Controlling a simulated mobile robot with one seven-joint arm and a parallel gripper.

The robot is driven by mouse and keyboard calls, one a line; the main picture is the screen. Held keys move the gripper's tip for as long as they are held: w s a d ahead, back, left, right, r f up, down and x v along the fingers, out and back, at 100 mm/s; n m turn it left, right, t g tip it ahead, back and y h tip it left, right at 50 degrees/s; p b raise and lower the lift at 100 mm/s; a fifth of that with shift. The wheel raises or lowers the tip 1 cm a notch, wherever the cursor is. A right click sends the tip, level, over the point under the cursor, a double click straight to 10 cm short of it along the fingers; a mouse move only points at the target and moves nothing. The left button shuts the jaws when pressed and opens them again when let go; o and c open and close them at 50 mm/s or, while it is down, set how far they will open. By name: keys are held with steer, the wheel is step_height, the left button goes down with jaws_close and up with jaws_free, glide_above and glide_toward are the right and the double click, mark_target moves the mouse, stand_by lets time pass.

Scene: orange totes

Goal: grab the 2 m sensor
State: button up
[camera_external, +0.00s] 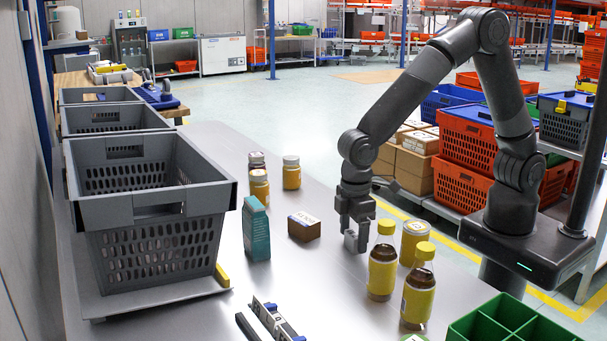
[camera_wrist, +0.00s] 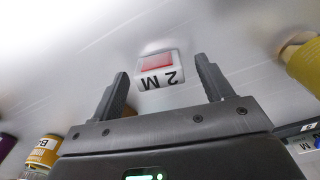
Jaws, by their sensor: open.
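The 2 m sensor (camera_wrist: 158,70) is a small pale block with a red patch and a "2 M" label, which reads upside down in the wrist view. It is on the grey table, ahead of and between the fingertips of my gripper (camera_wrist: 163,80). The gripper is open and its fingers stand apart from the sensor on both sides. In the external view my gripper (camera_external: 356,232) points down, low over the table, beside two yellow-capped bottles. A small light grey block (camera_external: 350,242) shows at its fingertips there, but its label cannot be read.
A brown box (camera_external: 304,227) and a teal carton (camera_external: 256,230) stand left. A green divided bin (camera_external: 510,322) is at front right; grey crates (camera_external: 150,250) line the left.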

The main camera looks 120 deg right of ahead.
steer(key=shift+f, duration=0.8)
steer(key=shift+c, duration=0.3)
steer(key=c, duration=1)
steer(key=shift+r, duration=0.1)
